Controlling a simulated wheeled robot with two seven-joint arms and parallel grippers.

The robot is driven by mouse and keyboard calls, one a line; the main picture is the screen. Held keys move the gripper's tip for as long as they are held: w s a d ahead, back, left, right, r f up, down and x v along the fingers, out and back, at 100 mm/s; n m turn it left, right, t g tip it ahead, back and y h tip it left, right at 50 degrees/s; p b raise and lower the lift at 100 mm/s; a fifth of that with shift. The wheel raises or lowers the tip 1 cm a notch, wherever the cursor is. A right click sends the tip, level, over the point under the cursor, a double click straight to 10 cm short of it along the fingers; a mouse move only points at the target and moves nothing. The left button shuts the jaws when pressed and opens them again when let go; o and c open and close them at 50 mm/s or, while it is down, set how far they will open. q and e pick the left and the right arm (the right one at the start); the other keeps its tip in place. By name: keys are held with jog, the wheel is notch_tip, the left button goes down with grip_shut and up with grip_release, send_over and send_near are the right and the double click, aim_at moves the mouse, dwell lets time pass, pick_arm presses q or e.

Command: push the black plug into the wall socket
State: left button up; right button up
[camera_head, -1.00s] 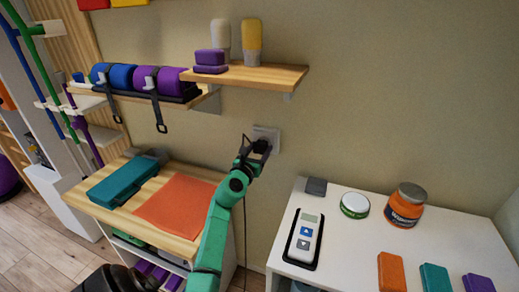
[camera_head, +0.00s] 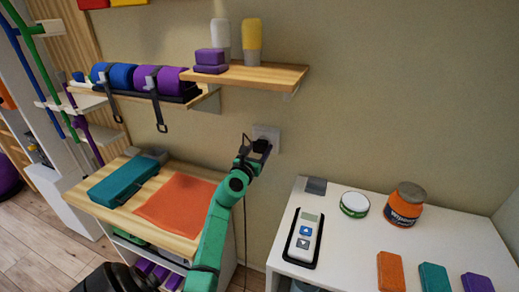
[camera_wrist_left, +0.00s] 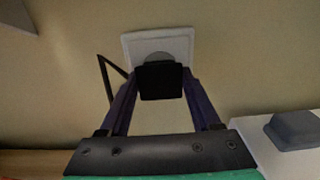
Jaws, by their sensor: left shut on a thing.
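The white wall socket (camera_head: 272,132) is on the wall below the wooden shelf. In the left wrist view the socket (camera_wrist_left: 181,43) shows as a square plate with a round grey recess, partly hidden by the plug. My left gripper (camera_head: 257,149) is at the socket, its two fingers (camera_wrist_left: 160,88) shut on the sides of the black plug (camera_wrist_left: 160,80). The plug overlaps the lower part of the recess in this view. I cannot tell whether it touches the socket or how deep it sits. The right gripper is not in view.
A dark cable (camera_head: 245,240) hangs below the gripper. The wooden shelf (camera_head: 262,76) with bottles and purple blocks is above. A wooden-topped cabinet (camera_head: 110,213) stands lower left, and a white table (camera_head: 350,255) with a remote-like device and jars lower right.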

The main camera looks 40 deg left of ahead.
pick_arm(q)
jog(key=shift+w+a, duration=0.1)
jog(key=shift+w, duration=0.25)
jog(key=o, duration=1.3)
jog(key=shift+o, duration=0.2)
jog(key=v, duration=1.4)
jog(key=shift+s, duration=0.25)
